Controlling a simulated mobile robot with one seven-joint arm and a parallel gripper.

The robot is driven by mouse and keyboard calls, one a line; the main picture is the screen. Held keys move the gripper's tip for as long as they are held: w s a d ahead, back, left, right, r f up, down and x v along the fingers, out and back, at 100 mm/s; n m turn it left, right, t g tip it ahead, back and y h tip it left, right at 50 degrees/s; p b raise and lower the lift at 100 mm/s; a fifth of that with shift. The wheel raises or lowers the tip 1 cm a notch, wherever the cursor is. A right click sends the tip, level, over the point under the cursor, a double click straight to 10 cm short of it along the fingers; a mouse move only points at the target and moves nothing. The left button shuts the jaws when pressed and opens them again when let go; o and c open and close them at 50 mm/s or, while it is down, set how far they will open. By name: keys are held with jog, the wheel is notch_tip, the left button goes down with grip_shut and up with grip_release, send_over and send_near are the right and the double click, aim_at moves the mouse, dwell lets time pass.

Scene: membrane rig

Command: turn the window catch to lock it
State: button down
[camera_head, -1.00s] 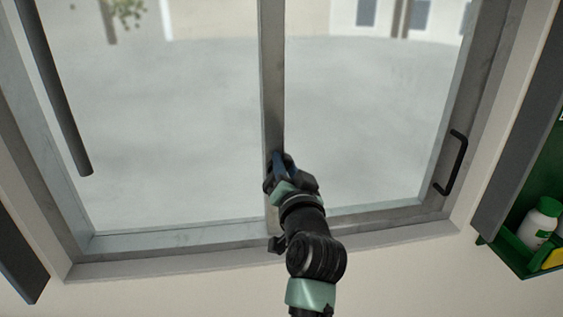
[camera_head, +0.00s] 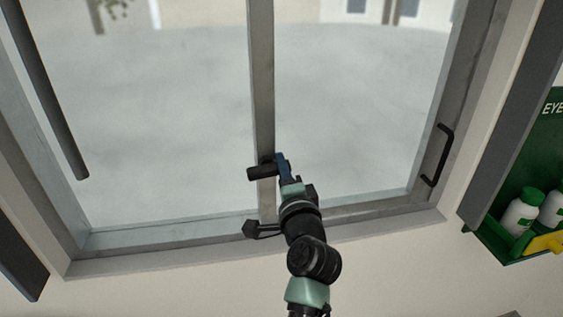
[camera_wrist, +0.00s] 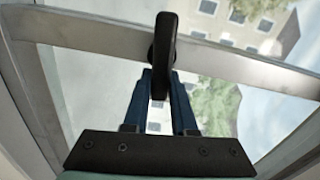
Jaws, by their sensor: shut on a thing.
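The black window catch (camera_head: 261,173) sits on the grey upright bar in the middle of the window. In the head view a dark round-ended part of it sticks out to the left of the bar. My gripper (camera_head: 283,163) is at the bar's right side, its blue fingers shut on the catch. In the wrist view the black catch (camera_wrist: 164,45) stands upright between the two blue fingers and crosses in front of the grey bar. The fingers hide part of the catch, and I cannot tell whether it is locked.
The window frame (camera_head: 165,238) runs below and around the glass. A black pull handle (camera_head: 440,155) is on its right side. A green eye-wash station (camera_head: 535,150) with white bottles (camera_head: 520,213) hangs at the far right. A dark bar (camera_head: 55,110) stands at the left.

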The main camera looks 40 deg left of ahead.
jog(key=shift+f+m, duration=0.15)
jog(key=shift+m, duration=0.55)
jog(key=c, duration=0.7)
grip_release()
jog(key=b+v, duration=0.3)
jog(key=v, duration=1)
jog(key=shift+d, duration=0.1)
